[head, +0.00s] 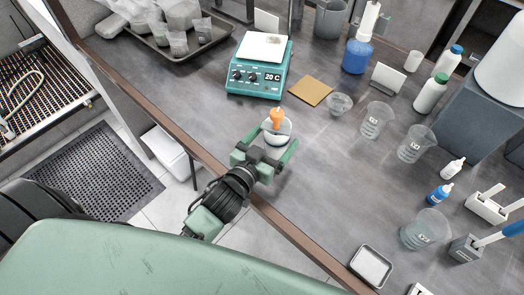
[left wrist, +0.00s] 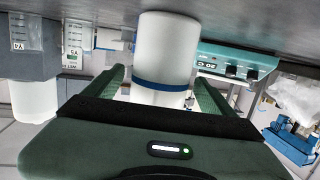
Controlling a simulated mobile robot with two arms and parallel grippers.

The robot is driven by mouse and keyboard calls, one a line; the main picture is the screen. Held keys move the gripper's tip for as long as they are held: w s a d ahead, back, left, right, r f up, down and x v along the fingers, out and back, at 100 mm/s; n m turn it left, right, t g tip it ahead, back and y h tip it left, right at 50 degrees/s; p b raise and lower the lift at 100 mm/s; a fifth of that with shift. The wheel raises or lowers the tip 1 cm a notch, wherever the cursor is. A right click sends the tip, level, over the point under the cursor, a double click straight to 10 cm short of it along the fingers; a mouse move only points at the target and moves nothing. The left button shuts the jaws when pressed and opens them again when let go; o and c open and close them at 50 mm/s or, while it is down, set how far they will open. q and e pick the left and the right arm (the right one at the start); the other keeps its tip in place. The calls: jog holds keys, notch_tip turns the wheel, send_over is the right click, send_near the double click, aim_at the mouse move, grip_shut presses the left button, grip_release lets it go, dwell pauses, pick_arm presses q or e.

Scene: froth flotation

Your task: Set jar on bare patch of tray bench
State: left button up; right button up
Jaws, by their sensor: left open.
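A white jar (head: 278,137) stands on the grey bench (head: 330,160) near its front edge, with an orange-topped thing (head: 277,116) showing at its top. In the left wrist view the jar (left wrist: 166,55) is a white cylinder with a blue band, and the picture is upside down. My left gripper (head: 279,145) is open, with one finger on each side of the jar. I cannot tell whether the fingers touch it. A metal tray (head: 160,49) with several grey bags lies at the back left of the bench. My right gripper is not in view.
A teal hotplate (head: 258,70) stands behind the jar, with a tan square (head: 311,90) to its right. Several beakers, such as one (head: 377,120), and bottles stand to the right. A small white dish (head: 371,265) lies near the front edge. The bench between is clear.

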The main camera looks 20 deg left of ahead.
pick_arm(q)
jog(key=b+v, duration=0.2)
jog(key=v, duration=0.7)
jog(key=shift+s, duration=0.3)
jog(key=shift+s+a+r, duration=0.1)
jog(key=shift+s, duration=0.35)
